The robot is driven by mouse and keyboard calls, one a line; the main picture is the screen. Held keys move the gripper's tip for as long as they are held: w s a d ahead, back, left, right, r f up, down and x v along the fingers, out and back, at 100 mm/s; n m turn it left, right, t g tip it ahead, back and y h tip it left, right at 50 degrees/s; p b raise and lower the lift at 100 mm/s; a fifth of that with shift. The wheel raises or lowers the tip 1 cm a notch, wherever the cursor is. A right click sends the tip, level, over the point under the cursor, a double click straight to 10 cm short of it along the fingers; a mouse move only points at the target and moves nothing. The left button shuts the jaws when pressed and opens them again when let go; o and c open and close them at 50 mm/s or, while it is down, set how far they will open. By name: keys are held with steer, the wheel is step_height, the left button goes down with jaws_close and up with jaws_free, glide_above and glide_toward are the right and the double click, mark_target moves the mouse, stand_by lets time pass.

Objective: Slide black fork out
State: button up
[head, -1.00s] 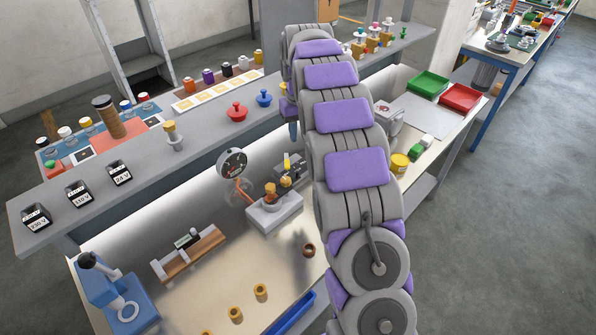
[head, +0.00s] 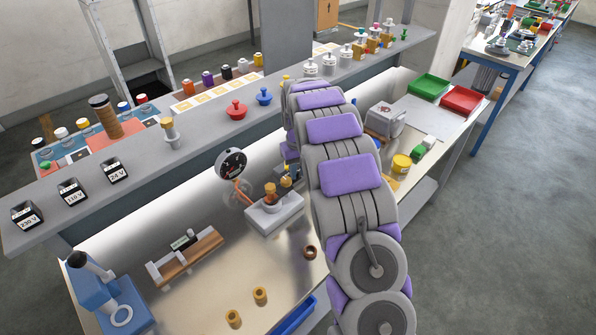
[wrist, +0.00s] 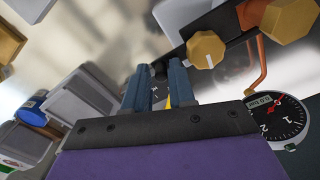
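My gripper (wrist: 159,67) shows in the wrist view with its two dark blue-grey fingers apart. A dark bar (wrist: 222,28), probably the black fork, runs from upper right down to a dark end near the fingertips. I cannot tell whether the fingers touch it. A small yellow piece shows between the fingers. In the head view the grey dispenser block (head: 276,216) with brass knobs stands on the bench, left of my arm. My arm hides the gripper there, and the fork is too small to make out.
A round pressure gauge (head: 231,163) stands left of the dispenser and shows large in the wrist view (wrist: 277,121). The grey shelf (head: 215,128) runs behind and above. A grey box (head: 386,120) and yellow can (head: 401,164) stand right of my arm.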

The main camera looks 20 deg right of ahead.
steer(key=shift+a, duration=0.1)
jaws_close()
stand_by(0.5)
